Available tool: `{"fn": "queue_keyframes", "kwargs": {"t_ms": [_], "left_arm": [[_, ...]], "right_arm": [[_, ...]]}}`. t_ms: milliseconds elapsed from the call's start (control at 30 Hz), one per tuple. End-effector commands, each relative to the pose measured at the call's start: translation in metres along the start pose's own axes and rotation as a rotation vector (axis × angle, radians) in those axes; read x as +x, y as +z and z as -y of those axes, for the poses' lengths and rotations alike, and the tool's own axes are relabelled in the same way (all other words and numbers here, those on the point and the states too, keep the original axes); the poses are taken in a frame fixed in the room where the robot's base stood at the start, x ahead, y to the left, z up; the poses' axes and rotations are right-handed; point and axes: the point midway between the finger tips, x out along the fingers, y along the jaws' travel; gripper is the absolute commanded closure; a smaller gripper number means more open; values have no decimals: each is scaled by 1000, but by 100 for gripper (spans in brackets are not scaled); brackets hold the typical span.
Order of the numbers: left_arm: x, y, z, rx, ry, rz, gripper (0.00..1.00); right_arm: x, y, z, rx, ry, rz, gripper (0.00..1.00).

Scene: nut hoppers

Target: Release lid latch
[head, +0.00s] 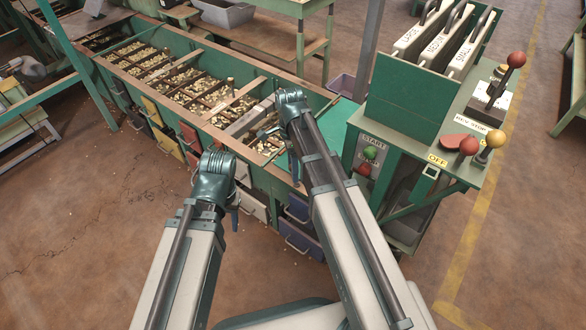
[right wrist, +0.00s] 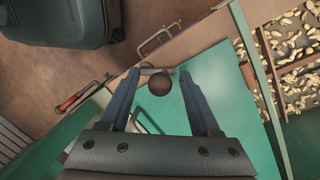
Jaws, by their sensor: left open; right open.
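A dark round knob (right wrist: 159,84) shows in the right wrist view, seen against a green panel (right wrist: 225,90); I cannot tell for sure that it is the lid latch. My right gripper (right wrist: 157,72) is open, and its two blue fingers are on either side of the knob with gaps showing. In the head view my right gripper (head: 281,143) is over the near right end of the nut hopper (head: 265,95), and the knob is not clear there.
Nut compartments (head: 185,85) fill the hopper. Coloured drawers (head: 168,142) line its front. A green control stand (head: 425,145) with levers and a start button (head: 370,152) stands at the right. Metal handles (right wrist: 155,42) show near the right fingers. The floor at left is open.

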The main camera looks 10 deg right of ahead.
Motion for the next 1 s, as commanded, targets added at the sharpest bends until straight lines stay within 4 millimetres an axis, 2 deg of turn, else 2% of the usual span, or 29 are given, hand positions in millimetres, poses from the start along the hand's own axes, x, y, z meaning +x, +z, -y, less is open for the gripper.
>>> {"fn": "queue_keyframes", "kwargs": {"t_ms": [33,300,367,667,1000], "left_arm": [[0,0,0,0,0,0,50],[0,0,0,0,0,0,50],[0,0,0,0,0,0,50],[0,0,0,0,0,0,50],[0,0,0,0,0,0,50]], "right_arm": [[0,0,0,0,0,0,42],[0,0,0,0,1,0,90],[0,0,0,0,1,0,100],[0,0,0,-19,0,-4,100],[1,7,-2,-209,0,-42,100]]}}
